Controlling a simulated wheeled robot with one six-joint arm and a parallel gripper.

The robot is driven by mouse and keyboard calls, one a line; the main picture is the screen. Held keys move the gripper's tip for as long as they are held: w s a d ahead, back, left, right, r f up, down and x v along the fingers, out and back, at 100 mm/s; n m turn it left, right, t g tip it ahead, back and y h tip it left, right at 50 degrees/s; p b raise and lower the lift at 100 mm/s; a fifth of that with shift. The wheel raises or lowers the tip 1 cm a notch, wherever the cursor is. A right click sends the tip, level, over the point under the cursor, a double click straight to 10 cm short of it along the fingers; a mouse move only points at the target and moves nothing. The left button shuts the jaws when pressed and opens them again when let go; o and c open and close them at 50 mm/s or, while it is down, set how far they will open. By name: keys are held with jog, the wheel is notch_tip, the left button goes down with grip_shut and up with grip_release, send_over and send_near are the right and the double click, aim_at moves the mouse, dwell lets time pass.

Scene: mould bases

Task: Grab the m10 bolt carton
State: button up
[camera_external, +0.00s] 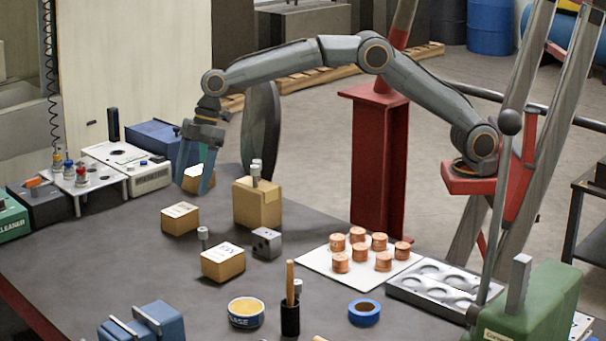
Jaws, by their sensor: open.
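Three small tan cartons with white labels sit on the dark bench. One carton (197,172) is at the back, one carton (180,220) is nearer, and one carton (223,264) is nearest the camera. The print is too small to tell which is the m10 bolt carton. My gripper (195,184) points down at the back carton with its fingers open. The fingers appear on either side of that carton and partly hide it. I cannot tell whether they touch it.
A taller tan block (257,207) stands right of the gripper. A grey metal block (266,243) and a small grey post (203,238) are near the cartons. Copper coils (356,234) sit on a white sheet to the right. A white instrument box (126,165) stands left.

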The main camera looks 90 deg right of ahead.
aim_at(179, 209)
jog(key=shift+w+a+f+n+b, duration=0.15)
jog(key=shift+w+a+f+b, duration=0.1)
jog(key=shift+w+a, duration=0.2)
jog(key=shift+w+a+f+n+b, duration=0.15)
jog(key=shift+w+a+f, duration=0.1)
jog(key=shift+w+a, duration=0.15)
jog(key=shift+a+f, duration=0.15)
jog(key=shift+a, duration=0.05)
jog(key=x, duration=0.2)
jog(key=p+x, duration=0.1)
jog(key=x, duration=0.1)
jog(key=p+x, duration=0.1)
jog(key=x, duration=0.2)
jog(key=shift+a, duration=0.35)
jog(key=shift+c, duration=0.2)
jog(key=c, duration=1.5)
jog(key=shift+c, duration=0.5)
